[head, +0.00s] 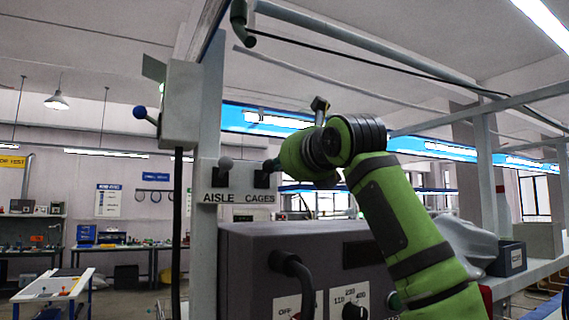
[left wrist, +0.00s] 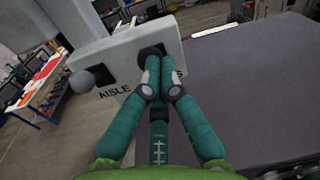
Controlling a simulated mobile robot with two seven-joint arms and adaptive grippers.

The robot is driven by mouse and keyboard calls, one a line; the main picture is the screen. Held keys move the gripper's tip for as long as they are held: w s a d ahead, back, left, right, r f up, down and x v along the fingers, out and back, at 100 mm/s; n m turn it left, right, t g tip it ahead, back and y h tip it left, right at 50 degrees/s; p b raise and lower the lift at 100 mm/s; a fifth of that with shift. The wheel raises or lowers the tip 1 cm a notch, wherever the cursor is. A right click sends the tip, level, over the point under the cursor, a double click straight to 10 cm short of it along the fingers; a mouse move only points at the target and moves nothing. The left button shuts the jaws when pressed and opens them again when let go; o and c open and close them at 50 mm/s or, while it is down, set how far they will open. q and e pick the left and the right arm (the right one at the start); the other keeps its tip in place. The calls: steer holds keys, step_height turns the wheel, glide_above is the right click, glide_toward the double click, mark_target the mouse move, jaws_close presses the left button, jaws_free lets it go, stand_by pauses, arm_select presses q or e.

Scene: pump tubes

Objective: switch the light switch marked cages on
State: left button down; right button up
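The switch panel (head: 209,180) is a pale plate on a post, with the words AISLE and CAGES below two black switch mounts. The AISLE switch has a grey ball knob (head: 225,163), also visible in the left wrist view (left wrist: 82,80). The CAGES switch (head: 261,180) is at the panel's right; its black mount shows in the left wrist view (left wrist: 150,51). My left gripper (left wrist: 160,62) has its teal fingers together, tips in front of the CAGES switch. The fingers hide its lever and part of its label. Contact is unclear. My right gripper is out of view.
A grey box (head: 179,105) with a blue ball lever (head: 139,112) is on the post, above left of the panel. A dark grey machine (head: 265,255) with a knob and handle stands below the panel. A shelf with a dark bin (head: 510,258) is at right.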

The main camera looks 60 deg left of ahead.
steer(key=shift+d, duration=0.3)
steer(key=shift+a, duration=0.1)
arm_select(q)
steer(key=s+d, duration=0.1)
steer(key=d, duration=1.1)
steer(key=shift+s, duration=0.4)
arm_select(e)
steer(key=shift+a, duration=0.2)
